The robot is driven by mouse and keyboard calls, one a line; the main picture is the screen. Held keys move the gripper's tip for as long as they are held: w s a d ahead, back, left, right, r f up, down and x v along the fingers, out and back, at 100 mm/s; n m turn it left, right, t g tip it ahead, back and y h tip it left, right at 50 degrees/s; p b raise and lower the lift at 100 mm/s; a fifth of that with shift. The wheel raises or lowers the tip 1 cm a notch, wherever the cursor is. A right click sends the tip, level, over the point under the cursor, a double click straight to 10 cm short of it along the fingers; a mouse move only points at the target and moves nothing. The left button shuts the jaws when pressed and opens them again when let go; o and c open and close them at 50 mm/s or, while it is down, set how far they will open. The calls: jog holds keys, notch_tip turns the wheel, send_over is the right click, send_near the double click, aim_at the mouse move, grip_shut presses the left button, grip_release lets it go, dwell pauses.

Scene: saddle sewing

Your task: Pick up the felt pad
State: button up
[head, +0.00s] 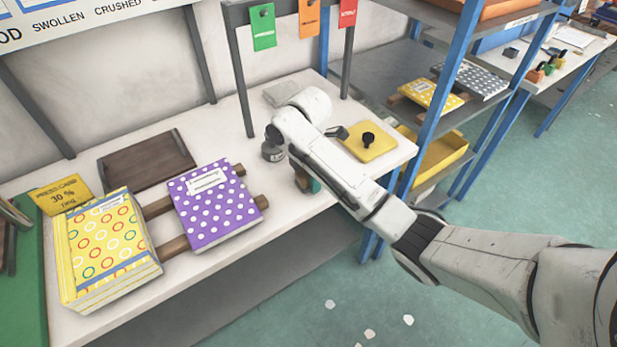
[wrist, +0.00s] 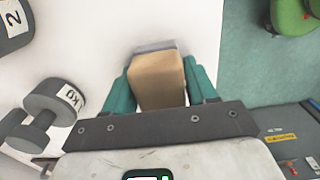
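In the wrist view a tan block (wrist: 158,80) with a grey strip (wrist: 155,46) at its far end lies between the two teal fingers of my gripper (wrist: 160,85). This may be the felt pad; I cannot be sure. The fingers stand close along both its sides, and I cannot tell whether they press on it. In the head view my gripper (head: 308,184) is low over the white table near its front edge, mostly hidden by my arm. A brown bit of the block shows beside the teal finger.
Grey weights (wrist: 55,103) stand close by in the wrist view. On the white table (head: 110,165) lie a purple dotted book (head: 215,205), yellow books (head: 105,245), a brown tray (head: 145,160), a grey slab (head: 282,93) and a yellow plate with a black knob (head: 368,140). A blue-posted shelf stands right.

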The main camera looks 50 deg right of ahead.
jog(key=c, duration=0.7)
jog(key=shift+r, duration=0.1)
jog(key=shift+r, duration=0.5)
notch_tip(320, 180, up, 3)
jog(key=shift+s+f+p, duration=0.1)
jog(key=shift+s+p, duration=0.05)
jog(key=shift+p, duration=0.5)
jog(key=shift+s+a+r+p, duration=1.25)
jog(key=shift+s+r, duration=0.25)
jog(key=shift+s, duration=0.45)
jog(key=shift+s+a+r+p, duration=1.15)
jog(key=shift+s+r+p, duration=0.3)
jog(key=shift+s, duration=0.55)
jog(key=shift+s+a+r+p, duration=1.2)
jog(key=shift+s+r, duration=0.35)
jog(key=shift+s, duration=0.4)
